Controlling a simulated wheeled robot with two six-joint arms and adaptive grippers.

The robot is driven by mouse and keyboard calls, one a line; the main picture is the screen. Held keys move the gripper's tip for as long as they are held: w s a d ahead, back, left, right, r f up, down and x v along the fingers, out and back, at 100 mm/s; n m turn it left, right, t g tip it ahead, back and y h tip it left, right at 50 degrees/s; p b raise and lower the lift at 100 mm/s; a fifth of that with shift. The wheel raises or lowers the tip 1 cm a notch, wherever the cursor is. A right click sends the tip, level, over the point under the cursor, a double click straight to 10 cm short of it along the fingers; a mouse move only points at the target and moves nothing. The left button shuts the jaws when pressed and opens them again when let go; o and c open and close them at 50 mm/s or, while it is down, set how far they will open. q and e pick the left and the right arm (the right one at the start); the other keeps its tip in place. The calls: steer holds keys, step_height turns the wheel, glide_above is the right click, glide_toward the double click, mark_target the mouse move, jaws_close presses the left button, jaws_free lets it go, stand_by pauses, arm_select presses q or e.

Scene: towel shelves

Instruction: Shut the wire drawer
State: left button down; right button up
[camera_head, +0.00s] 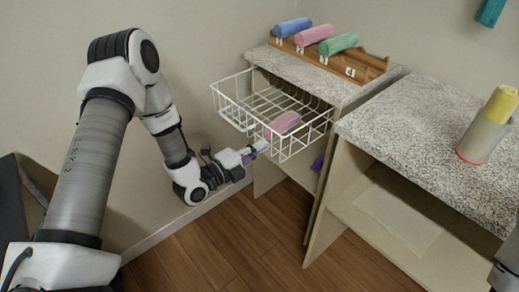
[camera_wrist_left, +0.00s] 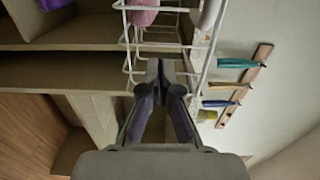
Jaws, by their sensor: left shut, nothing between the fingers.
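The white wire drawer (camera_head: 236,112) is pulled out from under the counter of the left shelf unit. A rolled pink towel (camera_head: 283,124) lies in it. My left gripper (camera_head: 260,147) is shut and empty, with its tips at the drawer's front, near the lower wires. In the left wrist view the closed fingertips (camera_wrist_left: 160,72) are close to the white wires of the drawer (camera_wrist_left: 127,40); I cannot tell whether they touch. The pink towel (camera_wrist_left: 144,12) shows at the top there. My right gripper is not in view.
A wooden rack (camera_head: 365,68) with blue, pink and green rolled towels stands on the left counter. The right counter (camera_head: 420,125) holds a grey and yellow roll (camera_head: 487,128). A purple item (camera_head: 317,163) sits below the drawer. Wooden floor (camera_head: 225,240) lies open in front.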

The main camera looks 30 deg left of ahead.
arm_select(q)
steer(key=shift+w+d, duration=0.1)
steer(key=shift+w, duration=0.15)
steer(key=shift+w+d, duration=0.1)
steer(key=b+x, duration=0.6)
steer(key=x, duration=1.3)
steer(key=shift+w, duration=0.3)
steer(key=shift+w+d, duration=0.15)
steer(key=shift+w, duration=0.1)
steer(key=shift+w+r, duration=0.1)
steer(key=shift+r, duration=0.15)
steer(key=shift+r, duration=0.1)
